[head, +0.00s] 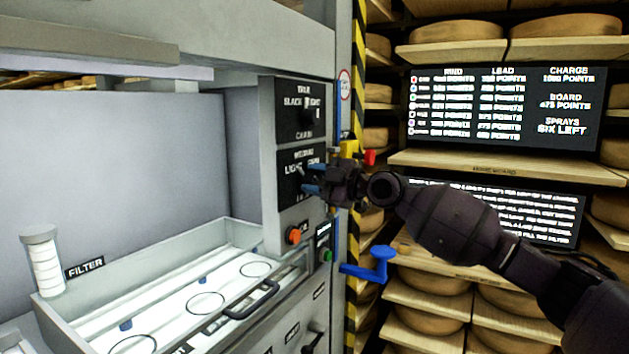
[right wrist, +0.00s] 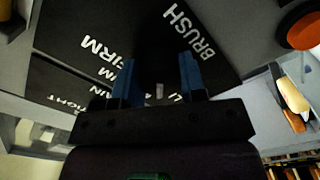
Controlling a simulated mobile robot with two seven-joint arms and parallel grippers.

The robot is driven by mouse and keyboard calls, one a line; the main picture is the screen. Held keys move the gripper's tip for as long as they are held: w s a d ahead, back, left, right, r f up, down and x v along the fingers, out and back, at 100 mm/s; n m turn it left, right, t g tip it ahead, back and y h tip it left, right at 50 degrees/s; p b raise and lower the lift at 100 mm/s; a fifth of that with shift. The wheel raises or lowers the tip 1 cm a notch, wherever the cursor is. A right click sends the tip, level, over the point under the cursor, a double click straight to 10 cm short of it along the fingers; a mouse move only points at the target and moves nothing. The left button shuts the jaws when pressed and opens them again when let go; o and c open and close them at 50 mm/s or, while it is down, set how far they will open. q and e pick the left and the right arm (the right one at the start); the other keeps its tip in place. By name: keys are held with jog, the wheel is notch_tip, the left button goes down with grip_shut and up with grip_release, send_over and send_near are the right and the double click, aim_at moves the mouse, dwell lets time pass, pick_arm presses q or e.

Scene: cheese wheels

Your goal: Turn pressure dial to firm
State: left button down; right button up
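The pressure dial's black panel (head: 288,196) is on the grey machine's front post, with "MEDIUM" and "LIGHT" lettering partly readable. My right gripper (head: 312,181) is in front of it and hides much of it. In the right wrist view, the panel (right wrist: 75,22) shows "FIRM" and "BRUSH". The blue fingers of my right gripper (right wrist: 158,80) stand apart, on either side of a dark knob with a pale mark (right wrist: 159,90). I cannot tell whether they touch it. My left gripper is not in view.
A second black panel with a dial (head: 304,110) is just above. An orange button (head: 294,235), a green button (head: 326,256) and a blue crank (head: 380,265) are below. A yellow and red fitting (head: 352,150) is close behind the gripper. Shelves of cheese wheels are at right.

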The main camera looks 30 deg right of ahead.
jog(key=shift+c, duration=1.3)
